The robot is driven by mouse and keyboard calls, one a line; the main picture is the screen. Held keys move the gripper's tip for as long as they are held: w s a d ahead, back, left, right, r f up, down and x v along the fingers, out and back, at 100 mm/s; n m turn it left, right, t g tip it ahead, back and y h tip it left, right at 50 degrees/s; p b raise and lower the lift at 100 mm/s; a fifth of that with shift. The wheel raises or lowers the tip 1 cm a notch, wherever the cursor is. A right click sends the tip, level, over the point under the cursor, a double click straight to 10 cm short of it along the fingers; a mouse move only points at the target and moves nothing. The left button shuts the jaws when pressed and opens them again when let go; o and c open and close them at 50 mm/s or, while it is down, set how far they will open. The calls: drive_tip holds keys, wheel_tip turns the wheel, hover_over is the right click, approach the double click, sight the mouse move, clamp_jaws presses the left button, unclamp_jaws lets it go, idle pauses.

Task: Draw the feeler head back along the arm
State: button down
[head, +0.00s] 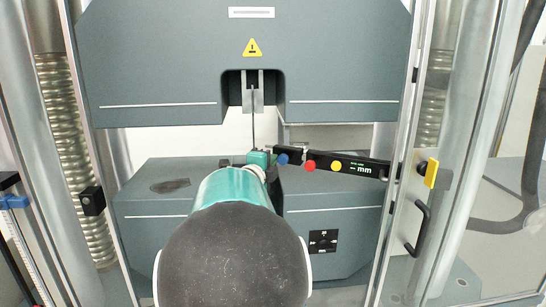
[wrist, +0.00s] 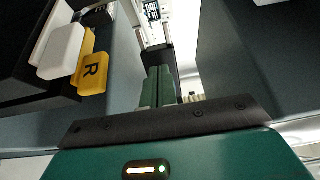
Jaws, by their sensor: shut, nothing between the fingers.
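The feeler arm (head: 345,165) is a black bar running from the right post of the machine toward the middle, marked "mm". It carries a blue knob (head: 283,158), a red knob (head: 310,165) and a yellow knob (head: 336,166). The feeler head appears to be at its left end, mostly hidden by my gripper and arm. My gripper (head: 258,158) is at that end, just below the upright specimen (head: 253,122). In the wrist view the green fingers (wrist: 158,88) are together with nothing seen between them. Whether they touch the feeler head cannot be told.
The grey upper crosshead (head: 330,70) with its grip hangs above, and the grey lower block (head: 150,230) lies below. Clear door panels with a black handle (head: 418,228) stand at the sides. In the wrist view a yellow tag marked R (wrist: 90,72) and a white block (wrist: 62,50) are close at left.

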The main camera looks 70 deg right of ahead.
drive_tip(key=shift+s, duration=1)
drive_tip(key=shift+w, duration=0.15)
drive_tip(key=w+a, duration=0.1)
drive_tip(key=a, duration=0.7)
drive_tip(key=shift+w, duration=0.2)
idle(0.9)
idle(0.4)
drive_tip(key=shift+a, duration=0.1)
